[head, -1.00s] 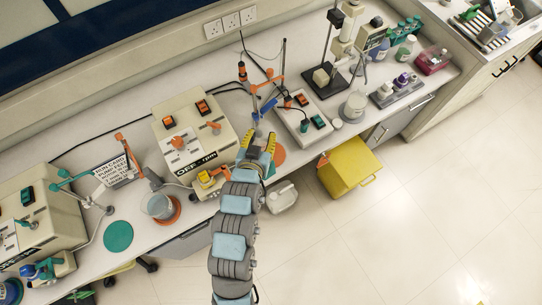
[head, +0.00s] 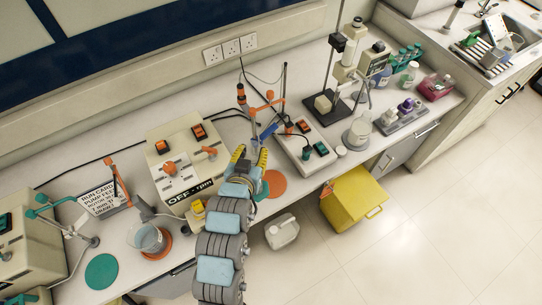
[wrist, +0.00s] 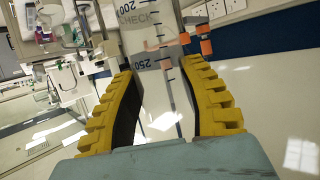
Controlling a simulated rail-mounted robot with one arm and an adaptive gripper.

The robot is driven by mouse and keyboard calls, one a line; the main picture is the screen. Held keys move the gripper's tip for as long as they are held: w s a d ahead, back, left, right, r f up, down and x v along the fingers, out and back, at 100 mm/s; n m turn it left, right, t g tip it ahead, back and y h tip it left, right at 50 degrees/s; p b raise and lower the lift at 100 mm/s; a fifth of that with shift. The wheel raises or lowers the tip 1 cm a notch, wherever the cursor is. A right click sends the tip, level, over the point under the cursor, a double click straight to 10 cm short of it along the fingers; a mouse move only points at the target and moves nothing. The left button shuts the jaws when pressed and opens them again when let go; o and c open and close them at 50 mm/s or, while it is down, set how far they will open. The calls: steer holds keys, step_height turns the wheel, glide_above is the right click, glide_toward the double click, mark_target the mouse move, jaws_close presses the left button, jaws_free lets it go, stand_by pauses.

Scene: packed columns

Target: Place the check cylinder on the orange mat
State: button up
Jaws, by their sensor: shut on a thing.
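My gripper (wrist: 160,105) has its two yellow fingers around the clear check cylinder (wrist: 168,75), with graduations and the word CHECK showing between them in the wrist view. The cylinder's ends are not clearly visible there.
A stand with orange clamps (head: 270,100) and a white switch box (head: 301,152) are close behind and right of my gripper. A beaker (head: 148,238) stands on another orange mat (head: 160,254) at left. A green mat (head: 101,271) is bare.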

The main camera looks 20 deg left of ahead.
steer(key=w+d+f+b, duration=0.1)
steer(key=w+f+b, duration=0.1)
steer(key=w+f, duration=0.7)
steer(key=shift+d+f+b, duration=0.25)
steer(key=shift+f+b, duration=0.05)
steer(key=shift+f, duration=0.7)
steer(key=shift+w+f, duration=0.1)
steer(key=o, duration=1.2)
steer(key=shift+c, duration=0.2)
